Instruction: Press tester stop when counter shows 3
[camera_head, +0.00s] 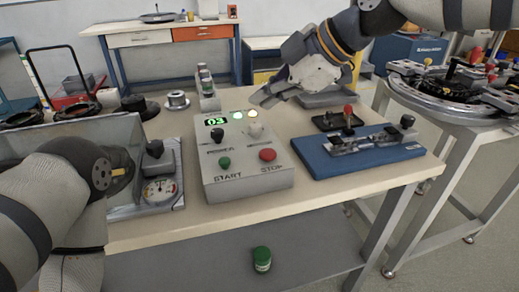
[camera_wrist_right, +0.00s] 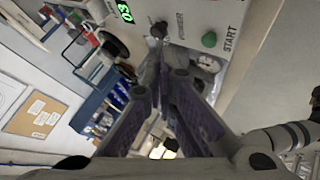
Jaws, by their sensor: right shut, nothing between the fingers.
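The grey tester box (camera_head: 247,183) sits on the bench in the middle of the head view. Its green counter display (camera_head: 215,121) reads 03; the display also shows in the right wrist view (camera_wrist_right: 125,11). On its front are a red STOP button (camera_head: 268,155) and a green START button (camera_head: 225,162). The START button shows in the wrist view too (camera_wrist_right: 209,39). My right gripper (camera_head: 260,101) is shut and empty, above the back right edge of the box, apart from STOP. My left arm comes in at the left; its fingers cannot be made out.
Right of the tester, a blue base (camera_head: 355,160) carries a metal fixture, with a red-topped lever (camera_head: 348,113) behind it. A clear-sided case with a dial gauge (camera_head: 160,190) stands to the left. A green-capped jar (camera_head: 262,259) is on the lower shelf.

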